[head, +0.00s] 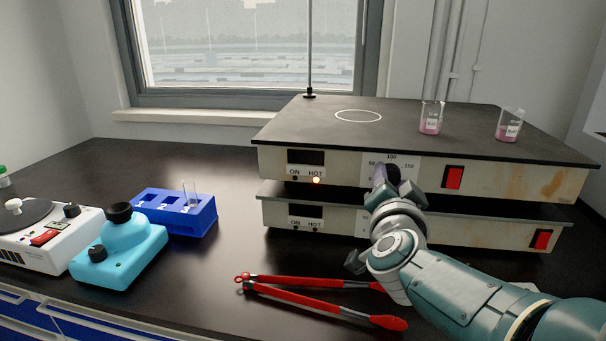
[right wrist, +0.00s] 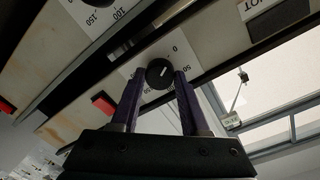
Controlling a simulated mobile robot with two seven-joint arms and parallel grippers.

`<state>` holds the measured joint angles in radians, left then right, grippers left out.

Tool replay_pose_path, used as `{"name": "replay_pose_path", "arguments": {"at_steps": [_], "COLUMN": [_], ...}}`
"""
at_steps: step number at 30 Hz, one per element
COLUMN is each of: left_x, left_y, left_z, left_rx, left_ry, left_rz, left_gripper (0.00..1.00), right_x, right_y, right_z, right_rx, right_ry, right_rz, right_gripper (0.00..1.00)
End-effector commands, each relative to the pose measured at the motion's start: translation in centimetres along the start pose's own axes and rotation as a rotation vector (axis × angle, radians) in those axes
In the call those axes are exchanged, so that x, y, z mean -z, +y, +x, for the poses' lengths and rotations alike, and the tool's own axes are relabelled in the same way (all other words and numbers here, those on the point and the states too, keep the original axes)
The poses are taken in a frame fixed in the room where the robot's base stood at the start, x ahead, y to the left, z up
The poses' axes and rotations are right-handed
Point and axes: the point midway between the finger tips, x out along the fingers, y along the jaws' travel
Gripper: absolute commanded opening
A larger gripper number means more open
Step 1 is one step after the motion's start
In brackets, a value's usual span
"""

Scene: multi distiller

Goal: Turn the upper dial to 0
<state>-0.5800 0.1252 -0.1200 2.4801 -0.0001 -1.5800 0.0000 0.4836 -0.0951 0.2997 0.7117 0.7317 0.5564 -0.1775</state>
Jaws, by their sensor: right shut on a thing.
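The upper hot plate (head: 425,178) sits above a second, lower one (head: 345,213). Its front has a white dial scale (head: 403,170), with 50, 100 and 150 readable. My right gripper (head: 385,178) is at this scale and covers the dial in the head view. In the right wrist view, the black upper dial (right wrist: 160,74) has a short white mark, and a 0 stands near it on the scale. My right gripper's purple fingers (right wrist: 158,88) are shut on the dial, one on each side. Exactly where the mark points I cannot tell. My left gripper is out of view.
Two beakers with pink liquid (head: 431,121) (head: 509,127) stand on the upper plate. Red tongs (head: 310,282) lie in front. A blue rack (head: 177,213), a cyan device (head: 120,247) and a white device (head: 45,240) stand left.

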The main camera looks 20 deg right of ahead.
Motion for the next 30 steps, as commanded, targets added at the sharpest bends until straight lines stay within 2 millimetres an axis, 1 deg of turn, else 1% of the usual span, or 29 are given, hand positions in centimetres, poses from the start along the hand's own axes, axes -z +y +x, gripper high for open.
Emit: {"name": "replay_pose_path", "arguments": {"at_steps": [17, 18, 25, 30], "left_x": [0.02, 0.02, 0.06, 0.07], "left_y": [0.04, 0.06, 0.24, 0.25], "left_z": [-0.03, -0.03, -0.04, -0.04], "left_rx": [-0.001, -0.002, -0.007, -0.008], "left_ry": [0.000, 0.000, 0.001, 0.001], "left_rz": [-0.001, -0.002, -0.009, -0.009], "left_gripper": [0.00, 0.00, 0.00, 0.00], "right_x": [0.01, 0.01, 0.01, 0.01], "right_y": [0.05, 0.05, 0.03, 0.02], "right_z": [0.00, 0.00, 0.00, 0.00], "right_rx": [-0.002, -0.002, -0.001, -0.001], "right_ry": [0.003, 0.003, 0.002, 0.002], "right_rz": [-0.030, -0.030, -0.029, -0.028], "right_gripper": [0.00, 0.50, 0.75, 0.75]}}
